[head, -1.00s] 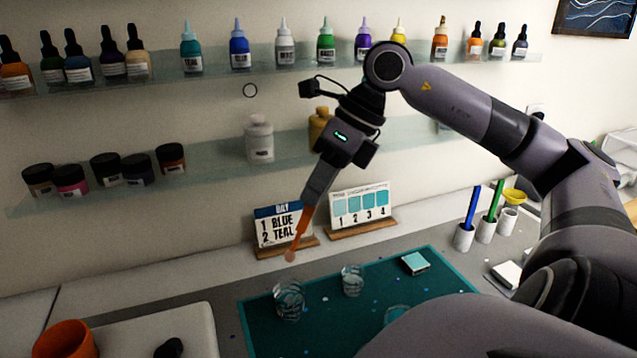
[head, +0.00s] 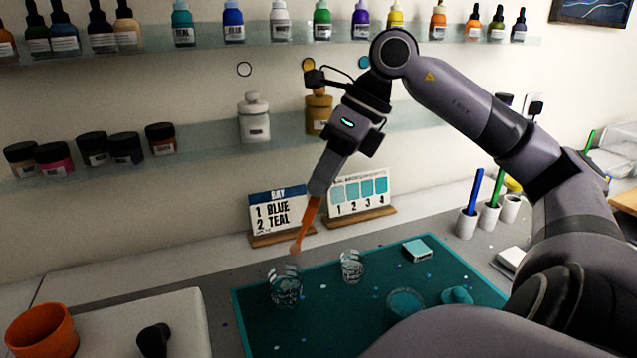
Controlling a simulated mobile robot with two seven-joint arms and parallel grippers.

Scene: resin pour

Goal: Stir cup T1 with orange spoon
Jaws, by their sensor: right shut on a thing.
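My right gripper (head: 317,190) is shut on the orange spoon (head: 306,226), which hangs down, tilted, with its bowl end lowest. The spoon's end is just above a clear cup (head: 285,288) on the teal mat (head: 330,325) and looks to be outside it. A second, smaller clear cup (head: 351,266) stands to its right. A cup with teal contents (head: 404,303) stands nearer, partly hidden by my right arm. I cannot read a T1 label on any cup. My left gripper is out of view.
A day card (head: 275,216) and a swatch card (head: 360,193) stand behind the mat. A small teal-topped box (head: 417,249) lies on the mat. Pen holders (head: 467,223) stand at right. An orange pot (head: 42,331) is at lower left. Bottle shelves line the wall.

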